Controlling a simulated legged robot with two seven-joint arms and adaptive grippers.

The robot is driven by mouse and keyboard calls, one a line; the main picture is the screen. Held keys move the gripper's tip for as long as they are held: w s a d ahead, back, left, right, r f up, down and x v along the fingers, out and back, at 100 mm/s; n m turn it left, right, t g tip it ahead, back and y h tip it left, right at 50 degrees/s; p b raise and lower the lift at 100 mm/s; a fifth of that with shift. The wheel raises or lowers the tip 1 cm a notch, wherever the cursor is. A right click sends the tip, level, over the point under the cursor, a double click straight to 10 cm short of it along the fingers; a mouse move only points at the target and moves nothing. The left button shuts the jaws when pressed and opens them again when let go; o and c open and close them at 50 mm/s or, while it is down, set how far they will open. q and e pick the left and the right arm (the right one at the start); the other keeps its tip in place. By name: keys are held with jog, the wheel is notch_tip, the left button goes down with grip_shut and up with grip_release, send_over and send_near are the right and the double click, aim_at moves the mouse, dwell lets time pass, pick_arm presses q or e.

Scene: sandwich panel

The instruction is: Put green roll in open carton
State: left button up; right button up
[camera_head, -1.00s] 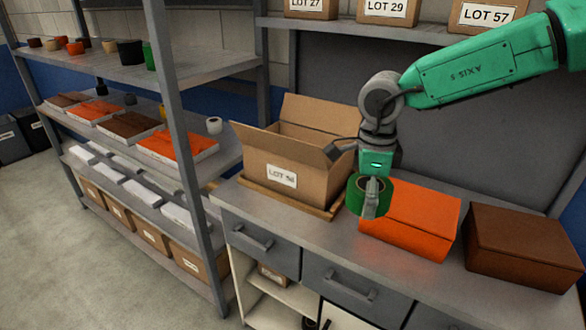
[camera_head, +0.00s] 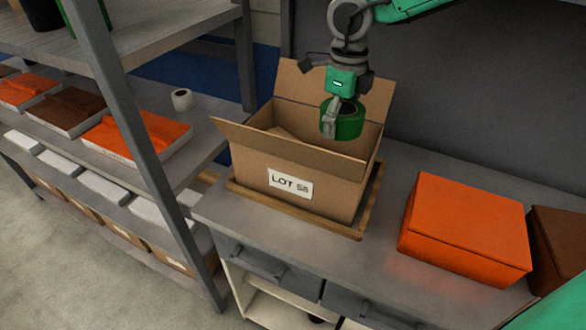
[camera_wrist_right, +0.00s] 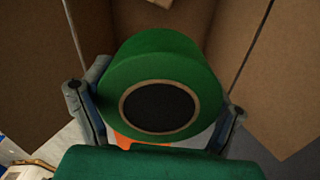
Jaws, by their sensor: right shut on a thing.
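The green roll (camera_head: 350,122) is a thick ring with a dark hole. My right gripper (camera_head: 329,120) is shut on it and holds it over the right part of the open carton (camera_head: 260,163). The right wrist view shows the roll (camera_wrist_right: 160,95) between the two fingers (camera_wrist_right: 158,118), with cardboard walls around it. The carton is brown, its flaps stand open, and a LOT label is on its front. Whether the roll's lower edge is below the rim is hard to tell. My left gripper is not in view.
The carton stands on a wooden tray (camera_head: 310,222) on the grey bench. An orange box (camera_head: 462,225) and a brown box (camera_head: 560,245) stand to the right. A shelf rack with orange packets (camera_head: 140,138) and a white roll (camera_head: 182,99) stands at left.

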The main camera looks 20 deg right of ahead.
jog(key=d+f, duration=0.1)
jog(key=s+f, duration=0.1)
jog(key=shift+d+f, duration=0.35)
jog(key=f, duration=1)
jog(key=shift+w+a, duration=0.35)
jog(key=shift+s+a+f, duration=0.1)
jog(key=shift+a+f, duration=0.3)
jog(key=shift+f, duration=0.35)
jog(key=f, duration=0.2)
jog(key=d+f, duration=0.1)
jog(key=f, duration=0.1)
jog(key=shift+d+p, duration=0.2)
jog(key=shift+p, duration=0.15)
jog(key=shift+d+f, duration=0.15)
jog(key=shift+d, duration=0.05)
jog(key=shift+c, duration=0.6)
jog(key=o, duration=1.2)
jog(key=shift+a, duration=0.1)
jog(key=shift+o, duration=0.7)
jog(key=shift+a+r, duration=0.2)
jog(key=shift+a, duration=0.4)
jog(key=shift+r, duration=0.15)
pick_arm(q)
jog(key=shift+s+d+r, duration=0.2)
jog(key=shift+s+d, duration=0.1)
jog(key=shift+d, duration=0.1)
pick_arm(e)
notch_tip(320, 180, up, 12)
